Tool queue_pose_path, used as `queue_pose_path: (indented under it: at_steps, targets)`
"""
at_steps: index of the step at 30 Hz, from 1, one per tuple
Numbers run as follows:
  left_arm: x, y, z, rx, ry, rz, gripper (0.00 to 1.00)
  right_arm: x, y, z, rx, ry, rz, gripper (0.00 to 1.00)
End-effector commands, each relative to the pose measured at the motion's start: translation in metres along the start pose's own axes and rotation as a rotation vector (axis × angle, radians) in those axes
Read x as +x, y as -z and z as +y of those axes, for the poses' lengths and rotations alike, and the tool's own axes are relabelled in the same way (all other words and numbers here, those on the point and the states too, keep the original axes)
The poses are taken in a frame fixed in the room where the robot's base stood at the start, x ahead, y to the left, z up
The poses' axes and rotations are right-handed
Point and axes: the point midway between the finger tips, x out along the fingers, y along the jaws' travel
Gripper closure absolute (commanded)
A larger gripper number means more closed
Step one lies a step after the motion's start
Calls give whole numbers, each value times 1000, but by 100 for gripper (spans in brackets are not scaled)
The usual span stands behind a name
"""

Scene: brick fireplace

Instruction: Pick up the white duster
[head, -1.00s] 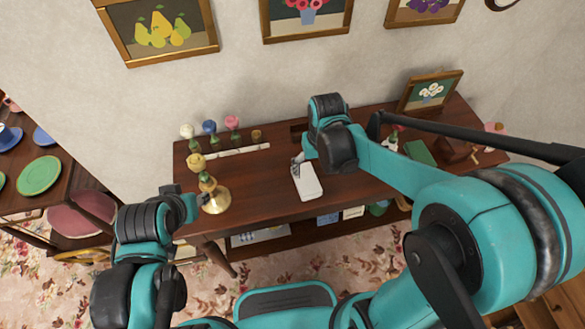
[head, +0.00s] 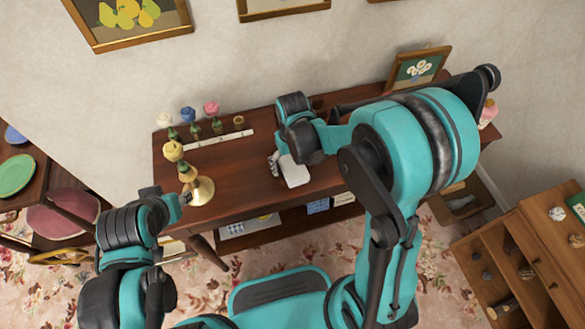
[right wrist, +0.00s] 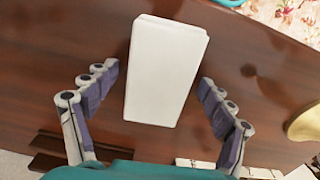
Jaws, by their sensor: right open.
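The white duster (head: 295,172) is a plain white block lying on the dark wooden table (head: 235,165). In the right wrist view the duster (right wrist: 167,70) lies between and beyond the two spread fingers of my right gripper (right wrist: 159,77), with a gap on each side. In the head view my right gripper (head: 275,165) is at the duster's left edge, partly hidden by its own wrist. My left gripper (head: 180,200) is beside the brass stand with a yellow flower (head: 199,191); its fingers are not clear.
A white strip (head: 218,140) and several small flower ornaments stand on the table's left part. A framed flower picture (head: 417,68) stands at the back right. A wooden cabinet (head: 530,250) is at the lower right. The table between brass stand and duster is bare.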

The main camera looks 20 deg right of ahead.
Motion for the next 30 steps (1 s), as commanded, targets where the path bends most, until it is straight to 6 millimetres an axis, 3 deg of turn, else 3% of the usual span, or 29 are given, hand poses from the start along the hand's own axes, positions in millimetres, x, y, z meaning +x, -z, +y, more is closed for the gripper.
queue_pose_path:
  at_steps: [2,3,9,20,26,30]
  targets:
    - [-1,1,0,0,0,0,60,-1,0,0,0,0,0,17]
    - [-1,1,0,0,0,0,60,-1,0,0,0,0,0,22]
    - [-1,1,0,0,0,0,60,-1,0,0,0,0,0,70]
    - [-2,2,0,0,0,0,60,-4,0,0,0,0,0,71]
    - [-12,9,0,0,0,0,60,-25,0,0,0,0,0,71]
    - [-23,17,0,0,0,0,60,-51,-4,2,1,0,0,71]
